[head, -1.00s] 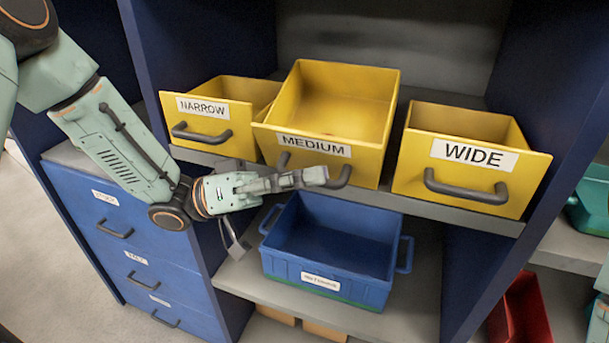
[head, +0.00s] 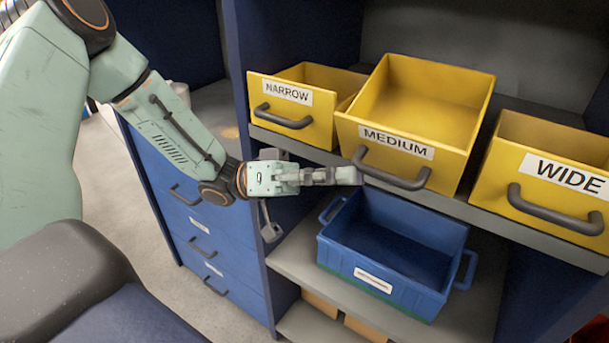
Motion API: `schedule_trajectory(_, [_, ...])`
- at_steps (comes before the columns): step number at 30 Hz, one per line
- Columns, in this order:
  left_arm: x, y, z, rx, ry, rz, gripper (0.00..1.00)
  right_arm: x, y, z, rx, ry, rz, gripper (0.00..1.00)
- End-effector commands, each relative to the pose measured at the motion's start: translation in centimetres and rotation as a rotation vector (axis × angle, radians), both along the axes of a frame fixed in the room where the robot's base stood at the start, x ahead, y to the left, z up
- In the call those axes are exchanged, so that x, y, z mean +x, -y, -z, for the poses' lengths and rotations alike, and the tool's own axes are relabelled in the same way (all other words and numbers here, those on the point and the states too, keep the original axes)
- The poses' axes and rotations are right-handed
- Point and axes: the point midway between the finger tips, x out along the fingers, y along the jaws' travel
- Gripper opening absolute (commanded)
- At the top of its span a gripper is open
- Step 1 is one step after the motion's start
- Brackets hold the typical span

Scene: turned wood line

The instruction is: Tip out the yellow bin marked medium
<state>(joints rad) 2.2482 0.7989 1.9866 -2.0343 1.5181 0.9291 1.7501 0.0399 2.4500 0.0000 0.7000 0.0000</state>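The yellow bin marked MEDIUM (head: 410,105) is on the upper shelf, between the NARROW and WIDE bins. My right gripper is out of view.
The yellow NARROW bin (head: 317,133) is close on the left, and the WIDE bin (head: 518,204) on the right. The shelf edge (head: 480,213) runs beneath them. A dark blue upright (head: 245,60) and a blue drawer cabinet (head: 170,160) stand left.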

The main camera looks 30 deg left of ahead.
Motion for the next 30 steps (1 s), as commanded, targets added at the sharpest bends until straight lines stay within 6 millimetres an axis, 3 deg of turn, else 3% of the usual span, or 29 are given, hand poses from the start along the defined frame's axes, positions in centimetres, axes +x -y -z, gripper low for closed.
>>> schedule_trajectory(12, [-1.0,-5.0,1.7,0.001,0.001,-0.001,0.22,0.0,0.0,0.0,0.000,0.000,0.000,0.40])
schedule_trajectory(30, [-1.1,-5.6,2.0,0.002,0.000,0.001,0.22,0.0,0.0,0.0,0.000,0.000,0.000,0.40])
